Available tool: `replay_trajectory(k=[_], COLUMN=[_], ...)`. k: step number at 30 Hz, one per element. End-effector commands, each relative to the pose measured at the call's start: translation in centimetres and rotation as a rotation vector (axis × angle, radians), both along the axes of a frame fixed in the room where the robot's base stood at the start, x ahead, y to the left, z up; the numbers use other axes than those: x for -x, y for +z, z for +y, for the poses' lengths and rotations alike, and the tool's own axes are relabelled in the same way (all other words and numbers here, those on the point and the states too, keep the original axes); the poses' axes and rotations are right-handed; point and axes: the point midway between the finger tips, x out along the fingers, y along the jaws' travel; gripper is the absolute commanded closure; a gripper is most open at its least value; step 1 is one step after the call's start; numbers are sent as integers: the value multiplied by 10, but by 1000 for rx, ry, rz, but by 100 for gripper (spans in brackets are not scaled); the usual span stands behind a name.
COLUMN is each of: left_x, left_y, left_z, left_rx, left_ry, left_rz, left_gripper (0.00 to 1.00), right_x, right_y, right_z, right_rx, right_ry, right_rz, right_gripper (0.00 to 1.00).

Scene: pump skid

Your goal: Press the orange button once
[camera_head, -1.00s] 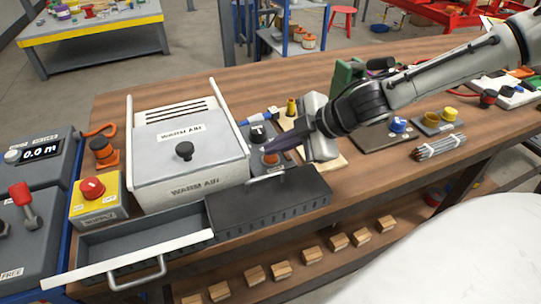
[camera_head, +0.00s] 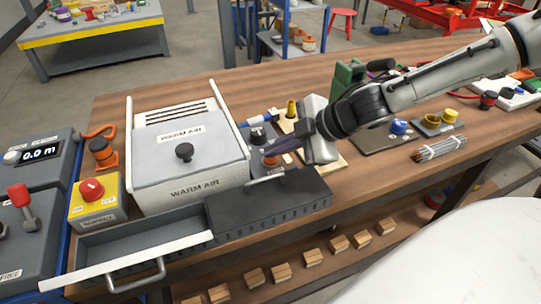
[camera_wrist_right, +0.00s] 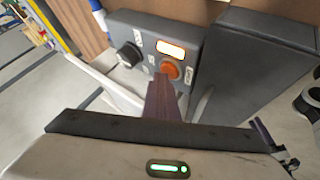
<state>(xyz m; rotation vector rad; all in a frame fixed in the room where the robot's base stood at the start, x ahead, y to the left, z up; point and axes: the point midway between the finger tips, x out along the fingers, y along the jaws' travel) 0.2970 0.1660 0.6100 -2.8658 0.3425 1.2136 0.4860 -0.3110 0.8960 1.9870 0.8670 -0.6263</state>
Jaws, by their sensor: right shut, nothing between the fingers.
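The orange button (camera_wrist_right: 170,67) is a round cap in a collar on a grey control box (camera_wrist_right: 198,40). In the head view the button (camera_head: 271,161) shows just below my right gripper's tip. My right gripper (camera_head: 266,150) is shut and empty, with its dark fingers pointing at the button. In the right wrist view the fingertips (camera_wrist_right: 163,80) are right at the button's near lower edge. I cannot tell whether they touch it or whether it is pushed in. My left gripper is not in view.
On the same box are a black knob (camera_wrist_right: 130,55) and a bright label or lamp (camera_wrist_right: 172,49). The white WARM AIR unit (camera_head: 190,160) stands to the left, with a dark tray (camera_head: 270,200) in front. A red button on a yellow box (camera_head: 95,205) sits farther left.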

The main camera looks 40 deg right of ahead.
Motion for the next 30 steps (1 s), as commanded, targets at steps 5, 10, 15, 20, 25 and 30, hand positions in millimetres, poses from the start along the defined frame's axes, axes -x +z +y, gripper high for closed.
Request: replay_trajectory(k=[5, 10, 15, 20, 25, 30], left_x=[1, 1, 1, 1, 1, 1], left_y=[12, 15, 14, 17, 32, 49], left_z=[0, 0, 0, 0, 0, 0], left_rx=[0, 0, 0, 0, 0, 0], left_ry=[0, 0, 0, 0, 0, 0], left_rz=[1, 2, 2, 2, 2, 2], left_gripper=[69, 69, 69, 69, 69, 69], right_x=[1, 1, 0, 0, 0, 0], right_y=[13, 15, 15, 19, 35, 53], right_z=[-1, 0, 0, 0, 0, 0], right_rx=[1, 0, 1, 1, 1, 1], right_ry=[-1, -1, 0, -1, 1, 1], right_rz=[2, 2, 1, 0, 0, 0], right_gripper=[100, 100, 100, 100, 100, 100])
